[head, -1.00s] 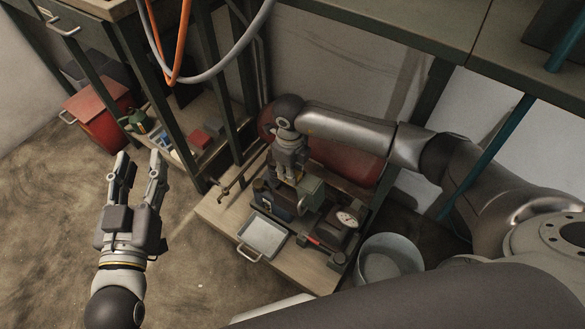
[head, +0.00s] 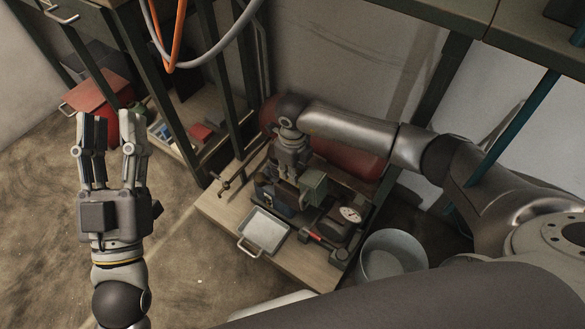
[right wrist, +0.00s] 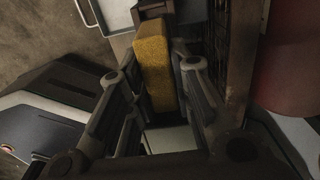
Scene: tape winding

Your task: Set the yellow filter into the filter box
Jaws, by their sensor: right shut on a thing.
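The yellow filter (right wrist: 153,66) is a rough yellow block between the two fingers of my right gripper (right wrist: 165,85) in the right wrist view. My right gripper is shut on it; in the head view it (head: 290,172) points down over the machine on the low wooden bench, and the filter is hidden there. A dark box-like part (head: 272,196) is under and beside that gripper; I cannot tell if it is the filter box or whether the filter is inside it. My left gripper (head: 109,122) is open and empty, over the floor at the left.
A metal tray (head: 265,232) lies at the bench's front, beside a round dial gauge (head: 350,214). A grey bucket (head: 392,256) stands to the right. A red tank (head: 345,160) lies behind. Shelf legs, a red box (head: 96,93) and hanging hoses (head: 205,62) are at upper left.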

